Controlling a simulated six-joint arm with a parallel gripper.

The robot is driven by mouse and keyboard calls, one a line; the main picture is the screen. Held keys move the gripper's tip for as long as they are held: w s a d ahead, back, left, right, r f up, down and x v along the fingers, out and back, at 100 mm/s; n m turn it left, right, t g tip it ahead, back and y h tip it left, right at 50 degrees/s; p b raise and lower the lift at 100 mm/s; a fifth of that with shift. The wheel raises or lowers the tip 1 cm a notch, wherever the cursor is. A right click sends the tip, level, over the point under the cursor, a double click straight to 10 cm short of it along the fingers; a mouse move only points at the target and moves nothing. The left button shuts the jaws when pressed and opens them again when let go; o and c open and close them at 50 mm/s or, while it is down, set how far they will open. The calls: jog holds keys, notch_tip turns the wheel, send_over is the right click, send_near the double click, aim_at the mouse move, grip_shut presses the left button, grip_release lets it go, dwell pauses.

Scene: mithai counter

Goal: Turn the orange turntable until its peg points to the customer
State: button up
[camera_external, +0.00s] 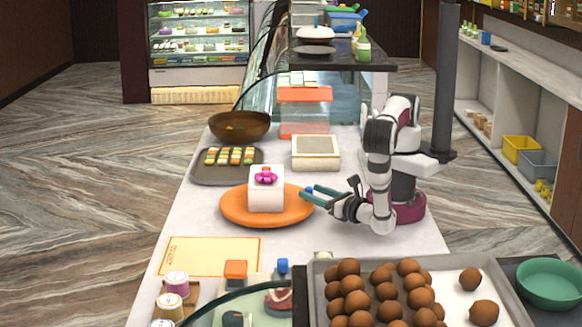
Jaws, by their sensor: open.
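The orange turntable (235,214) is a round disc on the white counter, with a white block (266,197) on it topped by a pink flower (265,177). A small blue peg (309,190) shows at the turntable's right edge, pointing toward my arm. My gripper (306,194) reaches in from the right with its green fingers open at that edge. The peg appears between or just behind the fingertips; I cannot tell whether they touch it. No customer is seen.
A dark tray (202,175) of sweets and a brown bowl (240,137) stand behind the turntable. A cream box (316,165) is behind my gripper. An orange-yellow mat (208,259) lies in front, and a tray (452,275) of brown balls at front right.

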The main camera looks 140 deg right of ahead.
jog(key=shift+d, duration=1.15)
jog(key=shift+c, duration=0.2)
grip_shut()
dwell(0.3)
jog(key=shift+w+a, duration=0.1)
